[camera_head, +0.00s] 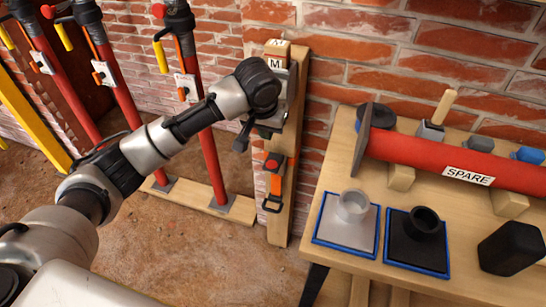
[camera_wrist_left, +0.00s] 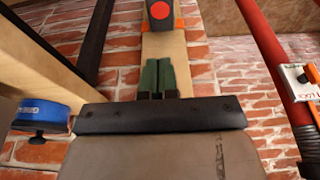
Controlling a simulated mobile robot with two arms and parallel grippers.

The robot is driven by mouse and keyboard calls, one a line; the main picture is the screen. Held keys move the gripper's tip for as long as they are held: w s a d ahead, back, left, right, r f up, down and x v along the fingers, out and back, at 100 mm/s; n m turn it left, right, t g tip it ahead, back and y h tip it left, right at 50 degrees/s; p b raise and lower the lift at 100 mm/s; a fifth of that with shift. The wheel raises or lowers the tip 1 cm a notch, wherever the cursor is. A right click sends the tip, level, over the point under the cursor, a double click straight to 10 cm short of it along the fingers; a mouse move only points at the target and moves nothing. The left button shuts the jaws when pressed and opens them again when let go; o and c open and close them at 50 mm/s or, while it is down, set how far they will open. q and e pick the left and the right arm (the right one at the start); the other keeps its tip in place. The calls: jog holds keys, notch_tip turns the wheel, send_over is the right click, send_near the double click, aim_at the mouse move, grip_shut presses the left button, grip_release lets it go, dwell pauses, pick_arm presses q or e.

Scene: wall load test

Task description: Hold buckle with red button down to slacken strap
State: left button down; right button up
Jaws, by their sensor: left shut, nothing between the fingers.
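A buckle with a round red button (camera_head: 272,165) is fixed on a narrow upright wooden post, with an orange strap and a dark loop below it. In the left wrist view the red button (camera_wrist_left: 159,11) shows at the top edge, cut off by the frame. My left gripper (camera_head: 264,132) is in front of the post, just above the buckle, and its fingers are partly hidden by my wrist. In the wrist view its green fingers (camera_wrist_left: 158,80) are together and empty, apart from the button. My right gripper is in neither view.
A wooden table (camera_head: 335,170) at right holds a red tube marked SPARE (camera_head: 430,160), two blue-edged trays and a black block (camera_head: 512,248). Red props (camera_head: 207,150) with yellow levers stand left of the post. Brick wall is behind; the floor below is bare.

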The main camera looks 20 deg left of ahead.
pick_arm(q)
jog(key=b, duration=0.2)
send_near(272, 165)
jog(key=x, duration=0.6)
jog(key=shift+w+f, duration=0.1)
jog(key=shift+w, duration=0.05)
jog(key=shift+f, duration=0.4)
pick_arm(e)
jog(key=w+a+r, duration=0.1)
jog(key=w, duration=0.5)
